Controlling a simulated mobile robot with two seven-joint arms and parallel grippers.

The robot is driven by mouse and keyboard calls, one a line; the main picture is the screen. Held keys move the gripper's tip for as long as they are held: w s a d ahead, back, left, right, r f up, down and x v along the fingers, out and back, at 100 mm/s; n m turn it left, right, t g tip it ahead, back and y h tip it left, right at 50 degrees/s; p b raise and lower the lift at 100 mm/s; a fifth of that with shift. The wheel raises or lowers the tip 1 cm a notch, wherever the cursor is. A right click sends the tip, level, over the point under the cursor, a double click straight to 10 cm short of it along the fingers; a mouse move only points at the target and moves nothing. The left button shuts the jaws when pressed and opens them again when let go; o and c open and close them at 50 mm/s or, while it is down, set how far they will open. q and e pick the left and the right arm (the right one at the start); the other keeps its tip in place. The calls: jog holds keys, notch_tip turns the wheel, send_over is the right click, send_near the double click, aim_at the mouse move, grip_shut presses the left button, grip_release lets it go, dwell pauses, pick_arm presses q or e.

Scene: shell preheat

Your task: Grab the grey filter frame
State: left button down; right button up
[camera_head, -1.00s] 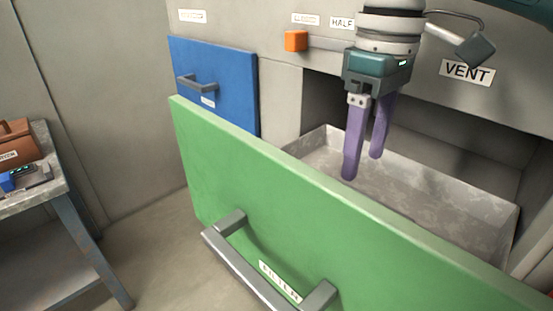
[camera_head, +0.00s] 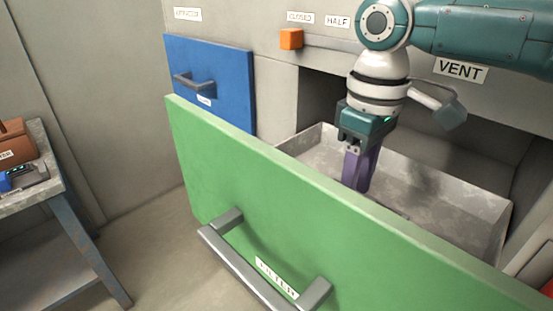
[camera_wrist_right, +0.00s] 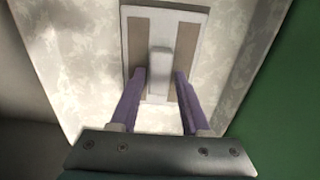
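The grey filter frame (camera_wrist_right: 190,40) lies in the open drawer tray in the right wrist view, a pale plate with two brownish strips and a raised block handle (camera_wrist_right: 159,65) in its middle. My right gripper (camera_wrist_right: 160,78) is open, its purple fingers on either side of the handle's near end with gaps showing; I cannot tell whether the tips reach its height. In the head view the right gripper (camera_head: 359,183) points down into the tray, its tips close behind the green front, which hides most of the frame. My left gripper is not in view.
The green drawer front (camera_head: 300,210) with a grey handle stands before the metal tray (camera_head: 470,195). A blue drawer (camera_head: 212,85) is at the left. An orange-tipped lever (camera_head: 291,39) sits above the opening. A side table (camera_head: 35,195) stands far left.

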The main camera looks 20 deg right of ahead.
grip_shut()
dwell(1.0)
